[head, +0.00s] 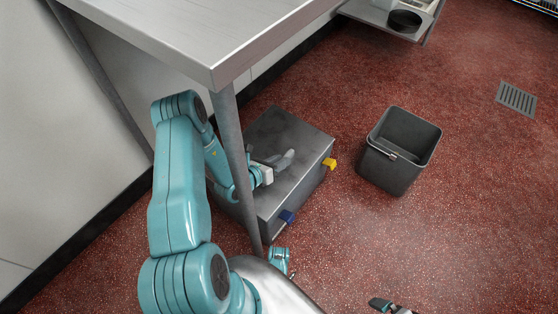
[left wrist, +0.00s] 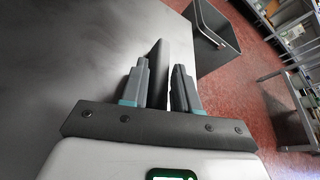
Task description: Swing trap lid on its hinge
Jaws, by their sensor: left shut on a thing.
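The trap is a dark grey box (head: 262,212) on the floor under a steel table. Its flat grey lid (head: 283,127) lies level on top, with no gap that I can make out. My left gripper (head: 285,160) is low over the lid. In the left wrist view its two grey fingers (left wrist: 162,78) stand either side of a thin dark upright handle (left wrist: 160,62) on the lid and are shut on it. In the head view the fingers hide that handle. A dark gripper-like part of mine, perhaps my right gripper (head: 388,305), shows at the bottom edge, mostly cut off.
The table's leg (head: 236,150) stands close beside my left arm, under the tabletop (head: 205,35). A grey bucket (head: 385,170) stands to the right. Red floor lies clear around it.

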